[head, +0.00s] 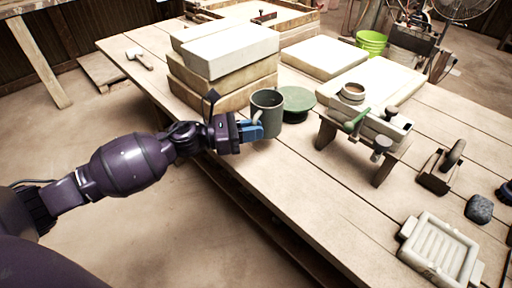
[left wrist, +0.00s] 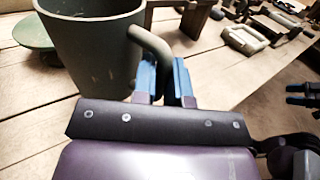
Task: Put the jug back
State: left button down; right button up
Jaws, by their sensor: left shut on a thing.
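The jug (head: 267,108) is a grey-green open-topped vessel, upright near the table's left edge. My left gripper (head: 256,130) is shut on its handle, which also shows between the blue fingers in the left wrist view (left wrist: 152,45). The jug's body (left wrist: 92,50) stands beside the fingers. I cannot tell whether its base touches the table. A round green disc (head: 298,100) lies just behind the jug, partly hidden by it.
Stacked pale slabs (head: 225,70) stand behind the jug. A small wooden stand (head: 365,135) with a green-handled tool is to the right. The table's front middle is bare.

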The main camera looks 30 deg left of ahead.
pick_arm(q)
notch_tip(320, 180, down, 5)
jog(key=shift+r+b, duration=0.1)
jog(key=shift+b, duration=0.65)
jog(key=shift+f, duration=0.6)
jog(key=c, duration=1.1)
grip_release()
jog(key=shift+f, duration=0.1)
jog(key=shift+c, duration=0.2)
pick_arm(e)
jog(key=shift+w+a+f+n, duration=0.15)
jog(key=shift+w+a+n, duration=0.05)
jog(key=shift+n, duration=0.2)
pick_arm(q)
jog(key=shift+r, duration=0.3)
jog(key=v, duration=1.2)
jog(key=shift+f+p, duration=0.15)
jog(key=shift+p, duration=0.2)
pick_arm(e)
jog(key=shift+s+d, duration=0.15)
jog(key=shift+s, duration=0.1)
